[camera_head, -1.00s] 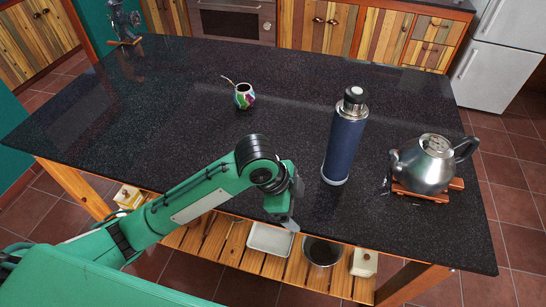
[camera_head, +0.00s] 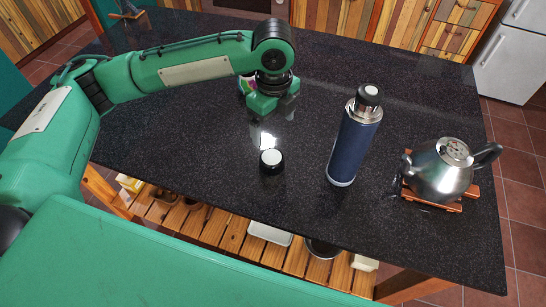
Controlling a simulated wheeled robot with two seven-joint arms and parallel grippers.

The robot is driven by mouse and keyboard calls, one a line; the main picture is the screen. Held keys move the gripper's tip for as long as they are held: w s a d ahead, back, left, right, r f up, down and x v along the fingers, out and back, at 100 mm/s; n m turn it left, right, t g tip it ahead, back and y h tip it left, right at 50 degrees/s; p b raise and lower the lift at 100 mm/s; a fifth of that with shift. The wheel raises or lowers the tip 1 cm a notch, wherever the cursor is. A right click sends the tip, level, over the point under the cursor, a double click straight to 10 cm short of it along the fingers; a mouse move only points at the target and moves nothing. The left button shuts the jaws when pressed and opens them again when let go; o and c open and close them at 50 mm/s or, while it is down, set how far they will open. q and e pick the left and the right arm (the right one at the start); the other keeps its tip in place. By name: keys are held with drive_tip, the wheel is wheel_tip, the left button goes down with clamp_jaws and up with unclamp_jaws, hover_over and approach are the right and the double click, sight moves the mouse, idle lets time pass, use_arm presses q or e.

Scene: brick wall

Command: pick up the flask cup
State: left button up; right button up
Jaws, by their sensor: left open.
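A small black cup-like piece with a pale round top (camera_head: 271,160) stands on the dark countertop; I take it as the flask cup, though I cannot tell whether the pale part is its inside or its base. A tall blue flask (camera_head: 353,143) with a silver neck and black top stands upright to its right. My left gripper (camera_head: 272,118) points down, open and empty, above and slightly behind the small black piece, apart from it. My right gripper is not in view.
A steel kettle (camera_head: 440,172) sits on a wooden trivet (camera_head: 432,202) at the right. The speckled black countertop (camera_head: 330,75) is clear behind the flask.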

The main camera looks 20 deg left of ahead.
use_arm(q)
drive_tip(key=p, duration=0.1)
hover_over(272, 156)
drive_tip(key=f, duration=0.7)
drive_tip(key=shift+d+f, duration=0.2)
drive_tip(key=shift+f, duration=0.15)
drive_tip(key=f, duration=0.1)
drive_tip(key=f+p, duration=0.2)
drive_tip(key=f, duration=0.1)
drive_tip(key=shift+s+a, duration=0.15)
drive_tip(key=shift+a, duration=0.1)
drive_tip(key=shift+f, duration=0.6)
drive_tip(key=c, duration=1.1)
drive_tip(key=shift+r, duration=0.1)
